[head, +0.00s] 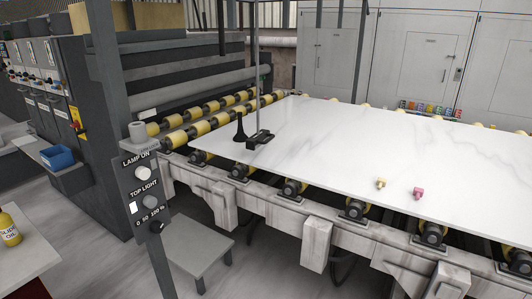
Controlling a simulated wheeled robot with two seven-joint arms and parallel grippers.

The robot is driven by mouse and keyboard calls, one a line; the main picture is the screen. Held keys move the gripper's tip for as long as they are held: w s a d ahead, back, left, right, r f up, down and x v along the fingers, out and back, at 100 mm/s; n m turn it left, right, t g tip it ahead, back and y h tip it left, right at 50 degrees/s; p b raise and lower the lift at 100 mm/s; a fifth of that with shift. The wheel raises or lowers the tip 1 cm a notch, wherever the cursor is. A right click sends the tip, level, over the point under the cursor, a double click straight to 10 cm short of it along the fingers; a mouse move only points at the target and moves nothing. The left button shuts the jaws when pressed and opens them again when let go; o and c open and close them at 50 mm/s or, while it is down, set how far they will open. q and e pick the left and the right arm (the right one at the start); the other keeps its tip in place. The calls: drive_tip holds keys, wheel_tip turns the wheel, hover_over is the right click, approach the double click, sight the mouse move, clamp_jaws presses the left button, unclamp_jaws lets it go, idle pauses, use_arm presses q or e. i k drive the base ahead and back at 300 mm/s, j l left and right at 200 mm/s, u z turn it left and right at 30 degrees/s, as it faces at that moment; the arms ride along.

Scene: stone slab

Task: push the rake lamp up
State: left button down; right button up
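A thin grey upright rod (256,70) comes down from the top of the picture near the left end of the white stone slab (330,140). At its lower end a dark block-shaped head (261,137) sits low at the slab surface; this looks like the rake lamp. I cannot tell whether it touches the slab. A black cone-like piece with a thin stem (240,130) stands just left of the head. Neither of my grippers is in view.
A grey post carries a control panel (143,190) with lamp and top light controls at the front left. Yellow rollers (194,129) carry the slab. A yellow (380,183) and a pink small piece (418,193) lie on it. A grey step stool (198,250) stands below.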

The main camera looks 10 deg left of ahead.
sight(254, 142)
drive_tip(key=i+j+z, duration=0.15)
drive_tip(key=i, duration=0.4)
drive_tip(key=i+j+z, duration=0.15)
drive_tip(key=i, duration=0.4)
drive_tip(key=i+j+z, duration=0.15)
drive_tip(key=i+j, duration=0.25)
drive_tip(key=i, duration=0.15)
drive_tip(key=i+j+z, duration=0.15)
drive_tip(key=i+j, duration=0.2)
drive_tip(key=i, duration=0.2)
